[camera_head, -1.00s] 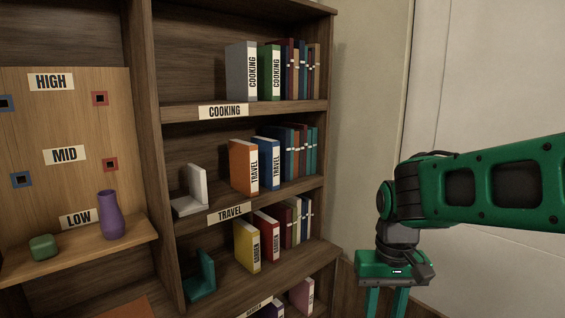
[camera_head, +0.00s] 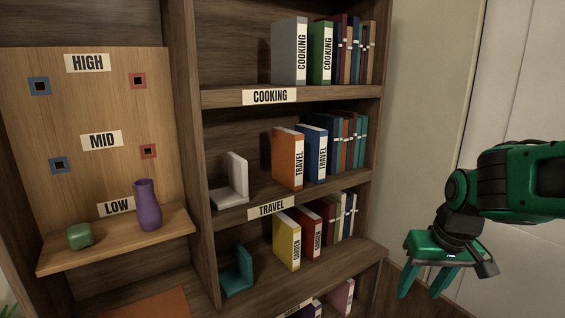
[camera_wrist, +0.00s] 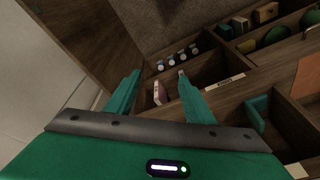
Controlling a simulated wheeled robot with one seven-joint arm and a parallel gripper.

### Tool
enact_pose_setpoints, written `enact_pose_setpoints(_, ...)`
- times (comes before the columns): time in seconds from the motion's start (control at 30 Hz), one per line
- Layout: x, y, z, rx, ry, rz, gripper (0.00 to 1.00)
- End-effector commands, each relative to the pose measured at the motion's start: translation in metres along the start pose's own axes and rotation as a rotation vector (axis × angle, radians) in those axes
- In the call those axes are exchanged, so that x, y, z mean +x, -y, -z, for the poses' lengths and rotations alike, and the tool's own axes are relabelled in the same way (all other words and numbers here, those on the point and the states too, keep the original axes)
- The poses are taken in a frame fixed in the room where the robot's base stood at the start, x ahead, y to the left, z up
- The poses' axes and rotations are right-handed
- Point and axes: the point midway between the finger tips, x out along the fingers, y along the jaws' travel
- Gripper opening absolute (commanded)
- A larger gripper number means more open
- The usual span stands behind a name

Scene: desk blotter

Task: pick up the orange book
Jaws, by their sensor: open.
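The orange book (camera_head: 288,158) stands upright on the middle shelf labelled TRAVEL, with a white TRAVEL label on its spine. A blue TRAVEL book (camera_head: 314,152) stands just to its right. My green gripper (camera_head: 424,287) is to the right of the bookcase, low, pointing down, well apart from the orange book. It is open and empty. In the wrist view its two fingers (camera_wrist: 158,80) are spread, with lower shelves beyond them. I cannot make out the orange book in the wrist view.
A white bookend (camera_head: 233,184) stands left of the orange book, with a gap between. The shelf above holds COOKING books (camera_head: 290,52); the shelf below holds a yellow book (camera_head: 287,242) and a teal bookend (camera_head: 238,271). A purple vase (camera_head: 148,207) stands on the left ledge.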

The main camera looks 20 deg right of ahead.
Motion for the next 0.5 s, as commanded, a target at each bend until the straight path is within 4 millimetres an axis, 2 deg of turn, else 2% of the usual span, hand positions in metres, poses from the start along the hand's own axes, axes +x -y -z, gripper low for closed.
enact_pose_setpoints(0.03,0.003,0.013,0.028,-0.067,-0.074,0.027,0.48)
enact_pose_setpoints(0.1,0.003,0.039,0.069,-0.169,-0.200,0.076,0.48)
enact_pose_setpoints(0.2,-0.004,0.080,0.125,-0.297,-0.385,0.152,0.48)
enact_pose_setpoints(0.27,-0.013,0.107,0.154,-0.360,-0.497,0.201,0.48)
enact_pose_setpoints(0.3,-0.021,0.124,0.173,-0.397,-0.575,0.233,0.48)
enact_pose_setpoints(0.4,-0.046,0.166,0.214,-0.466,-0.765,0.315,0.48)
enact_pose_setpoints(0.5,-0.076,0.200,0.245,-0.499,-0.942,0.388,0.48)
